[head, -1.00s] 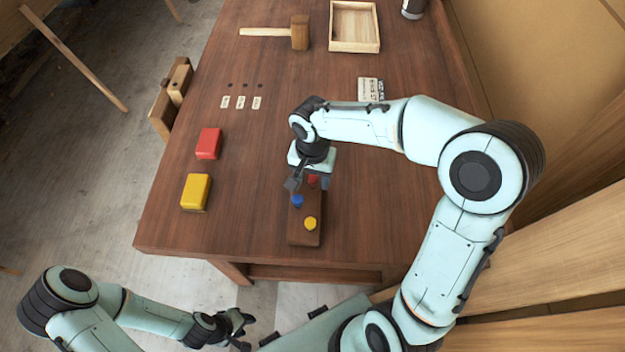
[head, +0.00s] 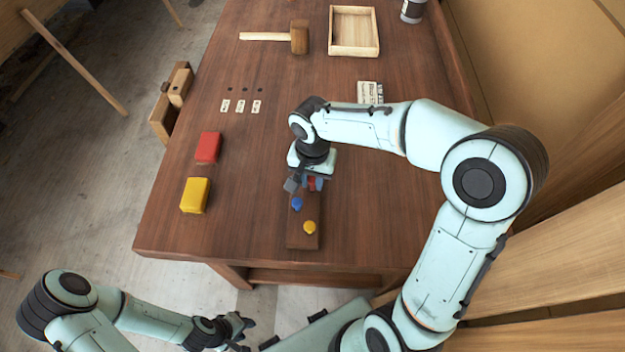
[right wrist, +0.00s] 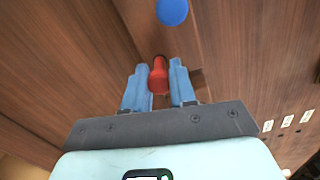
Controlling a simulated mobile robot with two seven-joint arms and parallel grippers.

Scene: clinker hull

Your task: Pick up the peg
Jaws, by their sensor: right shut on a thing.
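The red peg (right wrist: 158,76) is between the two blue fingers of my right gripper (right wrist: 158,84) in the right wrist view. In the head view my right gripper (head: 309,184) is over the far end of a dark wooden block (head: 303,240) and shut on the red peg (head: 312,183), mostly hidden there. I cannot tell whether the peg's lower end is in the block. A blue peg (head: 297,203) and a yellow peg (head: 309,227) stand in the block. My left gripper (head: 243,332) is empty off the table's front edge, its fingers apart.
A red box (head: 208,147) and a yellow box (head: 195,195) sit on the left of the table (head: 250,220). Three small holes with white labels (head: 241,106) lie beyond them. A mallet (head: 298,38), a wooden tray (head: 354,52) and a printed card (head: 369,92) are further back.

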